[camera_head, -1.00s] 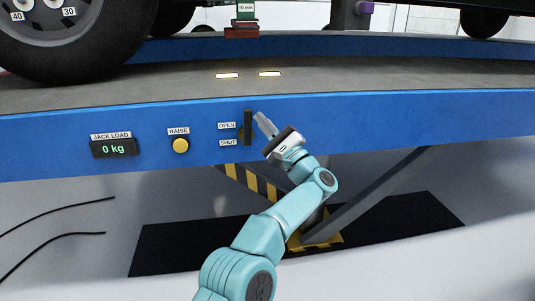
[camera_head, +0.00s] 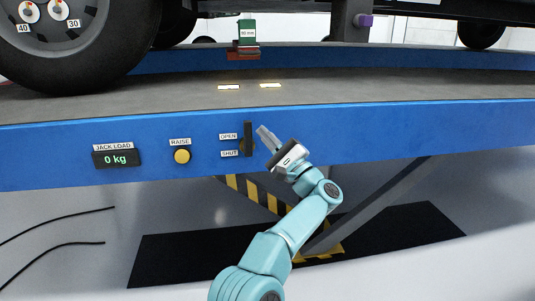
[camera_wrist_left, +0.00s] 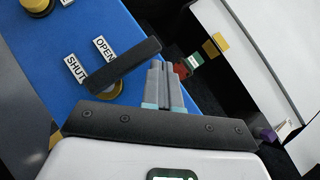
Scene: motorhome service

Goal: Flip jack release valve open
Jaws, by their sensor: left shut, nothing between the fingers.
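The jack release valve is a dark bar lever (camera_head: 248,138) on the blue platform edge, standing upright beside the OPEN (camera_head: 228,136) and SHUT (camera_head: 229,153) labels. In the left wrist view, the lever (camera_wrist_left: 125,66) has a brass pivot (camera_wrist_left: 110,92) behind its SHUT-side end; its longer part extends past the OPEN label. My left gripper (camera_head: 265,134) is shut and empty, just right of the lever in the head view. Its fingertips (camera_wrist_left: 163,66) show close beside the lever's far end in the wrist view; I cannot tell whether they touch. My right gripper is not in view.
The blue platform edge (camera_head: 400,130) carries a yellow RAISE button (camera_head: 182,156) and a JACK LOAD display (camera_head: 116,158) reading 0 kg. A large wheel (camera_head: 80,45) stands on the platform at upper left. Striped lift legs (camera_head: 255,191) are below. Black cables lie on the floor.

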